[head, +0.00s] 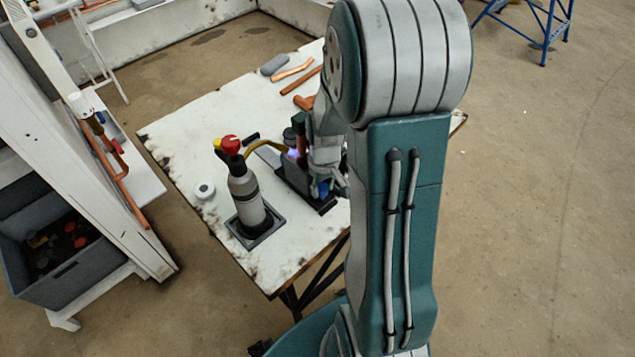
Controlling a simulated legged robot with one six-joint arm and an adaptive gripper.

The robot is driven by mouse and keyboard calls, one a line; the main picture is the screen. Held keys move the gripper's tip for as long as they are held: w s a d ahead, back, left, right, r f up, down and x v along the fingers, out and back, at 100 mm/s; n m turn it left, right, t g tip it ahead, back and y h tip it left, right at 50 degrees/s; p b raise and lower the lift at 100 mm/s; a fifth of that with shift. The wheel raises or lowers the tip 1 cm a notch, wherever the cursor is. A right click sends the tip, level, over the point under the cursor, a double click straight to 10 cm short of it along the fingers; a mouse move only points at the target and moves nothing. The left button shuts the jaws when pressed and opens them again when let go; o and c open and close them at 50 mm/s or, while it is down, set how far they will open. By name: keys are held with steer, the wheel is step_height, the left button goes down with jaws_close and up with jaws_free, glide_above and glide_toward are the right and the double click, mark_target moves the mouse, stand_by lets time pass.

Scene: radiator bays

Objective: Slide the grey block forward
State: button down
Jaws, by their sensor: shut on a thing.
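My gripper (322,182) is low over the white table, partly hidden behind my arm. It appears shut on a dark grey block (297,179) that stands in a black base (321,207). The contact between fingers and block is mostly hidden. A blue part shows at the fingers. A purple glow (293,154) shows at the block's top, beside a reddish-brown upright piece (300,125). A lighter grey rounded block (274,65) lies flat near the table's far edge, apart from my gripper.
A grey gas cylinder (246,192) with a red knob stands in a tray left of my gripper, with a yellow hose (268,138) behind it. Copper pipe pieces (292,70) lie at the back. A white round item (204,190) sits left.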

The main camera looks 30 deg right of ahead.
steer(key=shift+s, duration=0.25)
steer(key=shift+c, duration=1.7)
jaws_free()
steer(key=shift+d, duration=0.1)
step_height(320, 180, up, 12)
steer(key=shift+d+f, duration=0.1)
steer(key=s+a+r+t, duration=0.5)
steer(key=s+a+r, duration=0.6)
steer(key=a, duration=0.2)
steer(key=shift+s+a+r+t, duration=0.15)
steer(key=shift+a+r+t, duration=0.15)
steer(key=shift+r, duration=0.05)
